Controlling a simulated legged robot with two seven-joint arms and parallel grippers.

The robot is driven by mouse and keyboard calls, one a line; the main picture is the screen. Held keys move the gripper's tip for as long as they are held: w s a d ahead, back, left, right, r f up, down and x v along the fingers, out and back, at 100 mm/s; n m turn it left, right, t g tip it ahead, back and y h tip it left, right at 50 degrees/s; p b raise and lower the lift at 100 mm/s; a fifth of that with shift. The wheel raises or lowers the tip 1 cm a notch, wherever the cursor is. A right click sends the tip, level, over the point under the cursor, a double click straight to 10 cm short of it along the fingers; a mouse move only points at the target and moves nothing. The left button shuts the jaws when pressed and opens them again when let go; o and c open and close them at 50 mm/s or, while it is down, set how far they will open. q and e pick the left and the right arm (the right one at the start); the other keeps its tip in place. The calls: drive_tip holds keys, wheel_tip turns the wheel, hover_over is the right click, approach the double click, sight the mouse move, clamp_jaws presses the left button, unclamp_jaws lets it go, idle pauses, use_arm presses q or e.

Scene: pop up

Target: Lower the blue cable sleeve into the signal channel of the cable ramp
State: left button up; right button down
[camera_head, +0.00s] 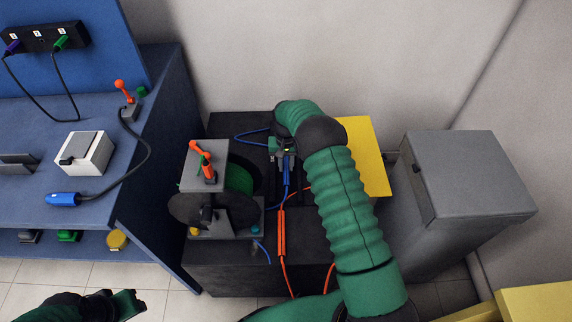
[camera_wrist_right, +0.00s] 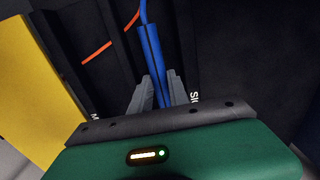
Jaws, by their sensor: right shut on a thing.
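My right gripper (camera_head: 285,158) is shut on the blue cable sleeve (camera_head: 287,172), over the black cable ramp (camera_head: 310,248). In the right wrist view the blue sleeve (camera_wrist_right: 154,62) runs lengthwise between the two grey fingers (camera_wrist_right: 158,97). A partly hidden label starting "SI" is on the ramp just right of the sleeve there. I cannot tell whether the sleeve is above the channel or inside it. An orange sleeve (camera_head: 281,234) lies on the ramp nearer to me. My left gripper (camera_head: 130,303) is at the bottom left, away from the ramp; its jaws are unclear.
The ramp's yellow lid (camera_head: 368,158) stands open at the right. A reel unit (camera_head: 212,205) with an orange lever stands left of the sleeves. A blue bench (camera_head: 100,185) is further left, and a grey bin (camera_head: 460,185) is at the right. Blue and orange cables trail around.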

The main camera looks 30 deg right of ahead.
drive_tip(key=shift+f+b, duration=0.55)
drive_tip(key=shift+f, duration=0.6)
idle(0.4)
drive_tip(key=c, duration=1.2)
unclamp_jaws()
drive_tip(key=shift+o, duration=0.2)
